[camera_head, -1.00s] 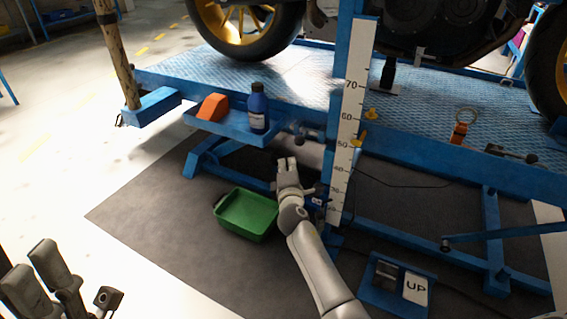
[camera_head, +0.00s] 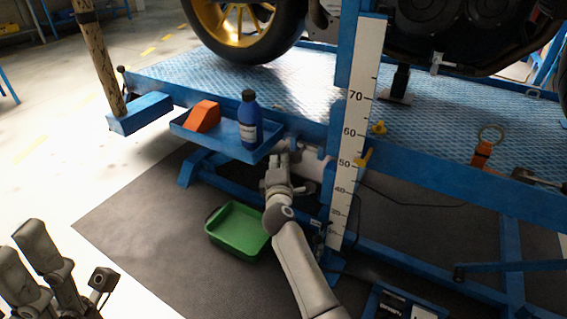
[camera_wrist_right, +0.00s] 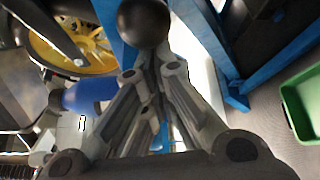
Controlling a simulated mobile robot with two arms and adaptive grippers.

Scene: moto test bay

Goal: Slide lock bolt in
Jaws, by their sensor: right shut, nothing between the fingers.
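A black ball knob (camera_wrist_right: 144,22) shows just beyond my right gripper's fingertips in the right wrist view; it looks like the lock bolt's handle, but the bolt's shaft is hidden. My right gripper (camera_head: 281,151) is shut and empty, under the lift deck's edge between the blue tray and the ruler post. Its fingertips (camera_wrist_right: 150,58) are close to the knob; I cannot tell whether they touch it. My left gripper (camera_head: 45,262) is at the lower left, fingers apart, far from the lift.
The blue tray (camera_head: 190,134) holds an orange wedge (camera_head: 203,116) and a blue bottle (camera_head: 249,121). A green bin (camera_head: 238,229) stands on the floor below. A motorcycle wheel (camera_head: 243,30) is above.

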